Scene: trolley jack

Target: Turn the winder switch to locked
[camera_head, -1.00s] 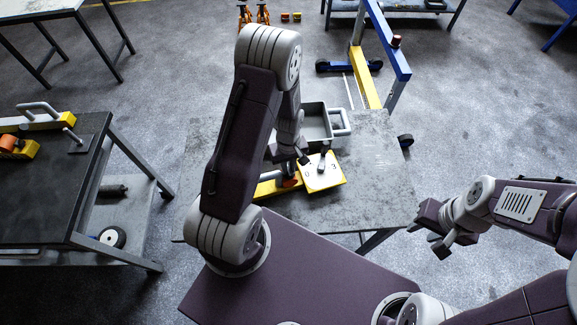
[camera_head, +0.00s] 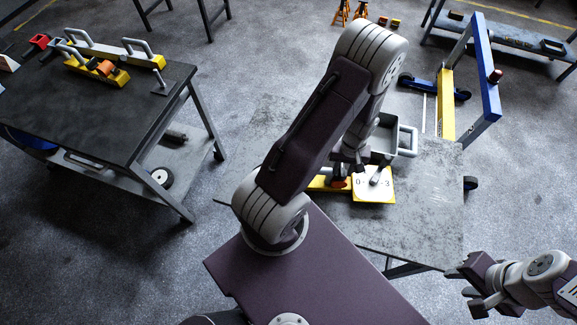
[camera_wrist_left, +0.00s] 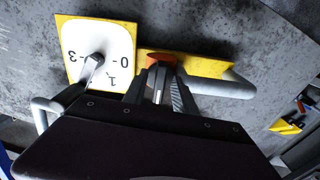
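A white dial plate with a yellow edge (camera_head: 374,185) lies on the worn grey table, marked 0 and 3, with a grey lever on it. The wrist view shows the plate (camera_wrist_left: 112,72) and its lever (camera_wrist_left: 92,66) at the left. Beside it is a yellow bar (camera_wrist_left: 208,66) with an orange part (camera_wrist_left: 160,59) and a grey handle. My left gripper (camera_wrist_left: 160,82) is at the orange part; its fingers partly hide it, and whether they grip it is unclear. My right gripper (camera_head: 470,288) is empty, its fingers apart, beyond the table's right front corner.
A grey open box with a handle (camera_head: 405,140) stands behind the dial plate. A dark table (camera_head: 90,110) at the left holds yellow tools with grey handles. A blue and yellow hoist (camera_head: 447,100) stands behind the grey table. The grey table's right part (camera_head: 430,205) is clear.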

